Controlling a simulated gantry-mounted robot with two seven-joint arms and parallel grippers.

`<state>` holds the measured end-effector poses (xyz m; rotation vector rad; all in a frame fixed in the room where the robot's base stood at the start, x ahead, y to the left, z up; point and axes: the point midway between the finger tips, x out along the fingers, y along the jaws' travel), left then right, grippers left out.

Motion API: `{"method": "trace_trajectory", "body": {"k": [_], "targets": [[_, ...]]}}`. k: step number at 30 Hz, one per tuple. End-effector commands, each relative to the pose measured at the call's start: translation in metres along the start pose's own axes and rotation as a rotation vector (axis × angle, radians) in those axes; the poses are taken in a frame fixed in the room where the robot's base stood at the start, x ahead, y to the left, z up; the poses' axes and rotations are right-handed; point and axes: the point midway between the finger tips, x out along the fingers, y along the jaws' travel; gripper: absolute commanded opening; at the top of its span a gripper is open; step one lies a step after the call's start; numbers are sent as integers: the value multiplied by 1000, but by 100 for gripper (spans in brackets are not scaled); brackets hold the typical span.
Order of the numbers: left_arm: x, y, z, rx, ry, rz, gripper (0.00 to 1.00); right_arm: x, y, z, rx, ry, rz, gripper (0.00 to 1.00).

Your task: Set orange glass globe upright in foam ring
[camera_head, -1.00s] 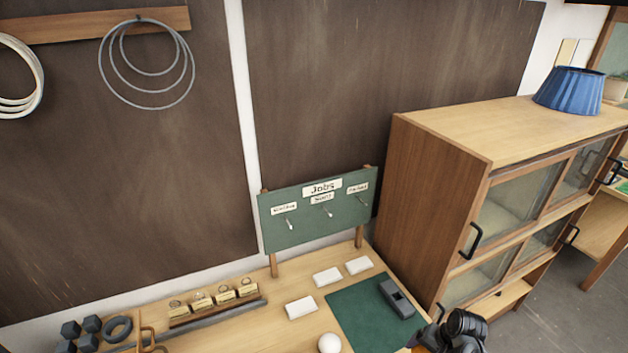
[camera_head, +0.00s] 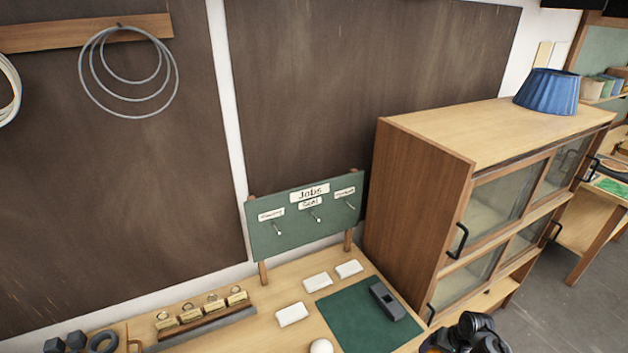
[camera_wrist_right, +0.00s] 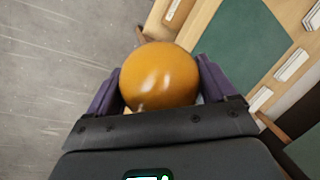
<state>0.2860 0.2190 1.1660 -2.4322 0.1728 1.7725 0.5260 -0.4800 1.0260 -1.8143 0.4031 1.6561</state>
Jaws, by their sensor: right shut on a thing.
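The orange globe (camera_wrist_right: 160,76) is round and glossy in the right wrist view. My right gripper (camera_wrist_right: 160,85) is shut on it, with one purple finger on each side. Grey floor and the edge of a wooden bench show beyond the globe. In the head view, part of my black right arm (camera_head: 470,335) shows at the bottom edge, right of the bench; the globe is not in that view. My left gripper is in neither view.
A green jobs board (camera_head: 305,222) stands behind. A wooden cabinet (camera_head: 417,205) rises to the right.

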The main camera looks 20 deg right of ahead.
Motion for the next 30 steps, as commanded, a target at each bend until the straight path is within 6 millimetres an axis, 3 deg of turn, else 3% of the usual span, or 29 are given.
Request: {"method": "trace_trajectory", "body": {"k": [5, 9, 17, 23, 30], "targets": [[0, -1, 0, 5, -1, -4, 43, 13, -21, -15, 28, 8, 3, 54], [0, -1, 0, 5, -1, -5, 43, 27, -52, -22, 65, 18, 3, 54], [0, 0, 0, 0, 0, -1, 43, 47, -116, -13, 139, 38, 1, 54], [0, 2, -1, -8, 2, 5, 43, 52, -171, 16, 199, 56, -1, 54], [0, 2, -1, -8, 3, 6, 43, 35, -231, 72, 281, 78, -3, 54]]}}
